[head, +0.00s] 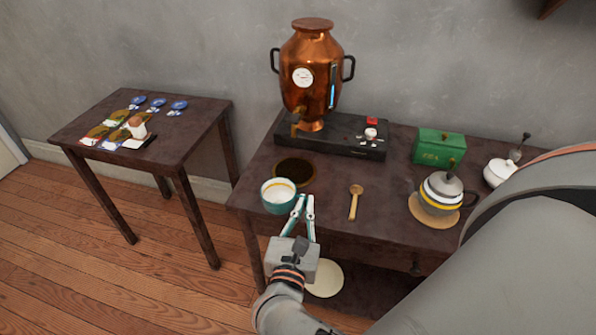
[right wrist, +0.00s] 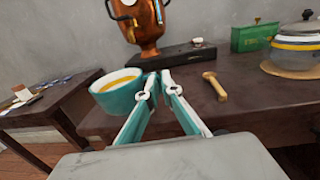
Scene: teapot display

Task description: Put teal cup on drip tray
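The teal cup (head: 270,200) has a pale inside with a yellow band. It is at the table's front left and also shows in the right wrist view (right wrist: 120,101), its rim slanted. My right gripper (head: 304,203) is at the cup's right side, its fingertips (right wrist: 160,82) drawn close together. They look closed on the cup's handle, which they mostly hide. I cannot tell whether the cup's base touches the table. A dark round disc, apparently the drip tray (head: 294,172), lies just behind the cup with nothing on it. My left gripper is not in view.
A copper samovar (head: 312,65) stands on a black base (head: 345,140) behind the disc. A wooden spoon (head: 355,203) lies right of the gripper. A green box (head: 438,146), a grey lidded pot (head: 440,190) and a white pot (head: 499,172) are further right. A side table (head: 95,125) stands left, across a gap.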

